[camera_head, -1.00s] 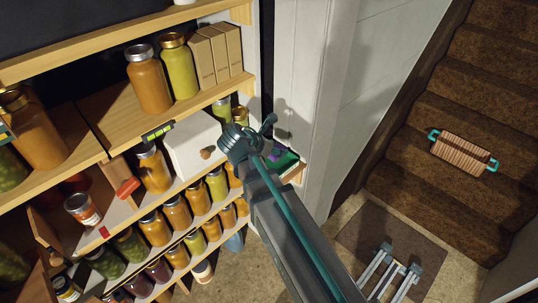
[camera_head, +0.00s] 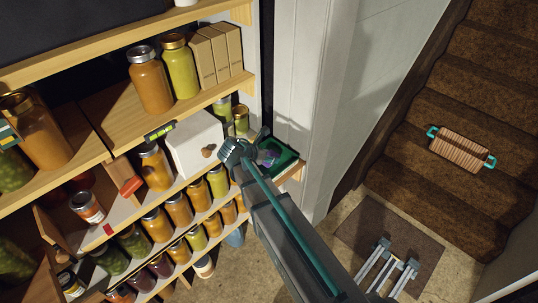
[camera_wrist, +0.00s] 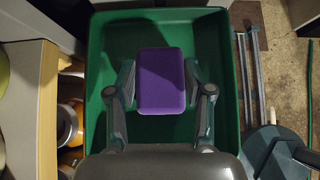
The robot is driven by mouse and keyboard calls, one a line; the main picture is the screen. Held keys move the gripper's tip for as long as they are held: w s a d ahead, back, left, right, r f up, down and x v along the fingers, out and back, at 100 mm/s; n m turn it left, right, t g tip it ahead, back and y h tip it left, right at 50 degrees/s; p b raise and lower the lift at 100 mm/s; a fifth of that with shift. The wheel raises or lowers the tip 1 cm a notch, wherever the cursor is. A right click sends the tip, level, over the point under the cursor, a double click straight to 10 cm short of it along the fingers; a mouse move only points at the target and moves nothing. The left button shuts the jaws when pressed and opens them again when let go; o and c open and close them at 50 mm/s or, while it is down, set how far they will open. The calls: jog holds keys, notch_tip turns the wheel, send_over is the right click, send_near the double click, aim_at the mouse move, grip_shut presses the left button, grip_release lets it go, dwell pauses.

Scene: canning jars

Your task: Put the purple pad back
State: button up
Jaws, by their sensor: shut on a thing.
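The purple pad (camera_wrist: 161,80) is a small rounded rectangular block, held between the two fingers of my gripper (camera_wrist: 160,85) in the wrist view. The green tray (camera_wrist: 216,45) lies behind and around the pad in that view; whether the pad touches its floor cannot be told. In the head view my gripper (camera_head: 262,147) is at the green tray (camera_head: 288,166), which sits at the right end of the shelf. The pad is mostly hidden there by my gripper.
A white box (camera_head: 196,145) and several jars (camera_head: 218,182) stand on the shelf left of my gripper. A white wall post (camera_head: 300,90) rises just behind the tray. A wooden basket (camera_head: 461,148) lies on the stairs, and a metal frame (camera_head: 388,268) stands on the floor mat.

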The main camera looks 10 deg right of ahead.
jog(key=shift+f, duration=0.15)
jog(key=o, duration=1)
jog(key=shift+r, duration=0.25)
jog(key=b+v, duration=0.1)
jog(key=v, duration=1.1)
jog(key=shift+b, duration=0.4)
